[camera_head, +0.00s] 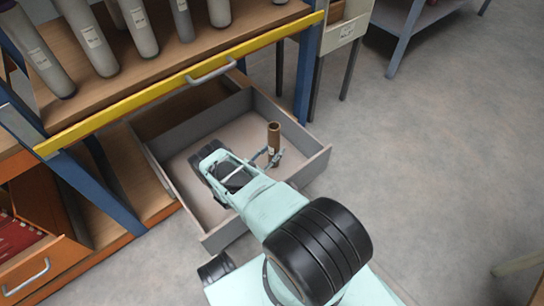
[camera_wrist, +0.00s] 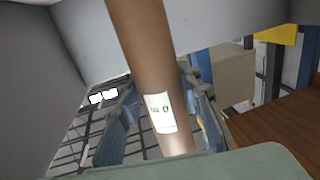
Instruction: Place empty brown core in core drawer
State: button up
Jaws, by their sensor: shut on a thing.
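The brown core (camera_head: 273,139) is a narrow upright tube over the open grey drawer (camera_head: 318,163) in the head view. My gripper (camera_head: 270,158) is shut on the core near its lower part. In the wrist view the core (camera_wrist: 150,60) runs from the top edge down between my gripper's fingers (camera_wrist: 165,125), slightly tilted, with a white label. The drawer stands pulled out below the workbench, and its visible floor is bare. My arm hides part of the drawer's floor and front. I cannot tell whether the core touches the drawer floor.
A yellow-edged shelf (camera_head: 160,92) with several grey rolls (camera_head: 92,38) is above and behind the drawer. An orange drawer (camera_head: 40,275) with red contents is at the lower left. A white bin (camera_head: 345,32) stands behind.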

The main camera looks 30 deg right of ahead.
notch_tip(320, 180, down, 3)
jog(key=shift+r+b, duration=0.1)
jog(key=shift+b, duration=0.4)
jog(key=o, duration=1.1)
jog(key=p+v, duration=0.1)
jog(key=v, duration=0.6)
jog(key=shift+s+a, duration=0.1)
jog(key=shift+a, duration=0.2)
